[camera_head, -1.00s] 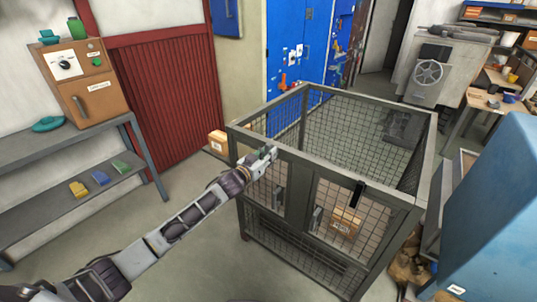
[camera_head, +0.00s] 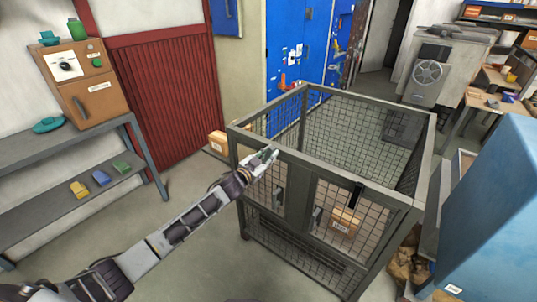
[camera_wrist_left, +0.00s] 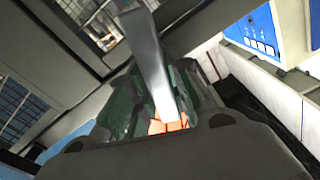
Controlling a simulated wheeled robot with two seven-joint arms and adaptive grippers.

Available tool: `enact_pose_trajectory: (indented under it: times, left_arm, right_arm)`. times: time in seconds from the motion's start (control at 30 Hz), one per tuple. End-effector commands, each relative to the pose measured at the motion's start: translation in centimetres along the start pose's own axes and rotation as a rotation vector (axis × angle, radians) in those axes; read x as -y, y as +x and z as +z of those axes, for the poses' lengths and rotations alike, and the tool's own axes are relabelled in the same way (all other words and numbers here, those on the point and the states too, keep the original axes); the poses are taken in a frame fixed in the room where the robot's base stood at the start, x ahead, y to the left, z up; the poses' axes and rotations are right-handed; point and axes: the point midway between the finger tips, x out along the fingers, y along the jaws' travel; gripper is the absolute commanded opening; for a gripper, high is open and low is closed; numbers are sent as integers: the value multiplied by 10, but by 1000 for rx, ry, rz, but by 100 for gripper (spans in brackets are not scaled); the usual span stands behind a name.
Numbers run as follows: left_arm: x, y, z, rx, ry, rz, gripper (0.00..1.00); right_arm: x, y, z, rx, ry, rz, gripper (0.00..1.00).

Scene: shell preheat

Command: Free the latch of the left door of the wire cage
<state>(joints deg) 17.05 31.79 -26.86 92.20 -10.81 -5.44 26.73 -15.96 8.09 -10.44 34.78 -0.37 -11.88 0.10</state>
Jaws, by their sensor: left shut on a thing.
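The wire cage (camera_head: 297,207) stands on the floor with its two front doors facing me. The left door (camera_head: 266,193) is in its frame, with a grey handle on it. My left gripper (camera_head: 266,158) is at the top of the left door, by the cage's upper front rail. In the left wrist view, my left gripper (camera_wrist_left: 165,95) is shut on a light grey bar, the latch (camera_wrist_left: 148,62). In the head view the gripper mostly hides this latch. The right door (camera_head: 338,215) has a black upright latch (camera_head: 356,195) at its top. My right gripper is not in view.
A cardboard box (camera_head: 345,219) shows behind the right door's mesh. A grey shelf (camera_head: 75,145) with an orange oven-like box (camera_head: 87,83) stands at left. A blue cabinet (camera_head: 490,215) stands close at right.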

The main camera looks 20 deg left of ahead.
Motion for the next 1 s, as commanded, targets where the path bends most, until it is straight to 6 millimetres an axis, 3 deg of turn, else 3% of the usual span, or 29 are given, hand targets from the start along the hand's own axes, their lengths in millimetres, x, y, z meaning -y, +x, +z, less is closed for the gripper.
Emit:
enact_pose_trajectory:
  times: [0.43,1.0]
  left_arm:
    - [-4,0,0,-2,423,0,0]
    - [-9,0,4,-2,959,0,0]
  right_arm:
    - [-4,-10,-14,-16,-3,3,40]
    - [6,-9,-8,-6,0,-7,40]
